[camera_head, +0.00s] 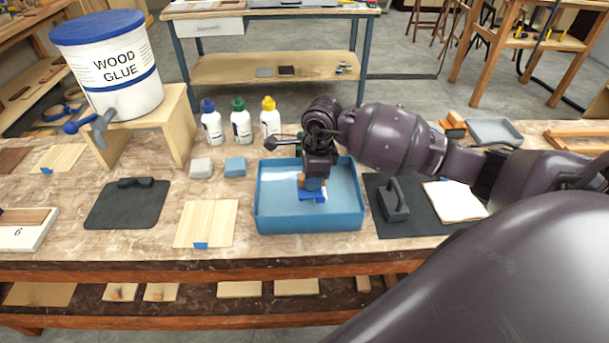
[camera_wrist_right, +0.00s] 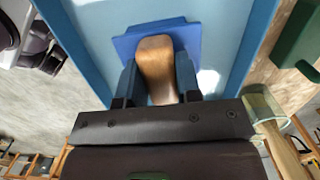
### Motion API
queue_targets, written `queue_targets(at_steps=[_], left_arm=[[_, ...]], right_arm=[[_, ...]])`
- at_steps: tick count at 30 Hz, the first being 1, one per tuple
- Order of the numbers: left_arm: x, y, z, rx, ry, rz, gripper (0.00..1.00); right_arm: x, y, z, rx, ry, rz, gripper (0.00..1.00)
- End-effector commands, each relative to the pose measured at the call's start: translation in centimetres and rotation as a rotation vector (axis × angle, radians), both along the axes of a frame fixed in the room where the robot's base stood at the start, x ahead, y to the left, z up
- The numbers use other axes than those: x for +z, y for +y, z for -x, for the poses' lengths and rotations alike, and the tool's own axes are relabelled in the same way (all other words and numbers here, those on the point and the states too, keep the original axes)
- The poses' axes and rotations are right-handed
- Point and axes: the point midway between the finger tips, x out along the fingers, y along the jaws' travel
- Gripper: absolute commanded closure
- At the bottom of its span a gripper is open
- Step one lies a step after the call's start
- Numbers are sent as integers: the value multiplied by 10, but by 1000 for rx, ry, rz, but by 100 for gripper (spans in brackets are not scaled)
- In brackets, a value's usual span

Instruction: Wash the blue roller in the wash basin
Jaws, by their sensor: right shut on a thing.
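The wash basin (camera_head: 308,220) is a blue rectangular tub with a pale blue inside, near the middle of the bench. My right gripper (camera_head: 313,181) reaches down over it and is shut on the wooden handle of the blue roller (camera_head: 317,197). The roller's blue head is low inside the basin walls; I cannot tell whether it touches the bottom or any water. In the right wrist view, the brown handle (camera_wrist_right: 156,62) sits between both fingers, with the blue head (camera_wrist_right: 192,37) beyond it. My left gripper is not in view.
Right of the basin, a dark mat (camera_head: 400,225) holds a grey handled block (camera_head: 393,205) and a pale sheet (camera_head: 455,198). Left are a board (camera_head: 206,222), two small blocks and another dark mat (camera_head: 127,208). Bottles (camera_head: 241,125) stand behind. The glue bucket (camera_head: 112,68) stands back left.

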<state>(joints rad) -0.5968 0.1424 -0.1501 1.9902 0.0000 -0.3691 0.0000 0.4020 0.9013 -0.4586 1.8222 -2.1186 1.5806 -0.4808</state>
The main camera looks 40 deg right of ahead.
Motion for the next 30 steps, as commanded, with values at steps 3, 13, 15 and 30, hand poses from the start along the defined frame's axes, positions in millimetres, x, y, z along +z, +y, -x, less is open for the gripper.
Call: queue_targets(at_steps=[3,13,15,30], left_arm=[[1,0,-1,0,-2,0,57],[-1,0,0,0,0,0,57],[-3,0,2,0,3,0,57],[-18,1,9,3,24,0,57]], right_arm=[[1,-4,2,0,-1,0,94],[0,0,0,1,-1,0,94],[0,4,-3,1,-3,-1,94],[0,35,-22,1,-1,0,94]])
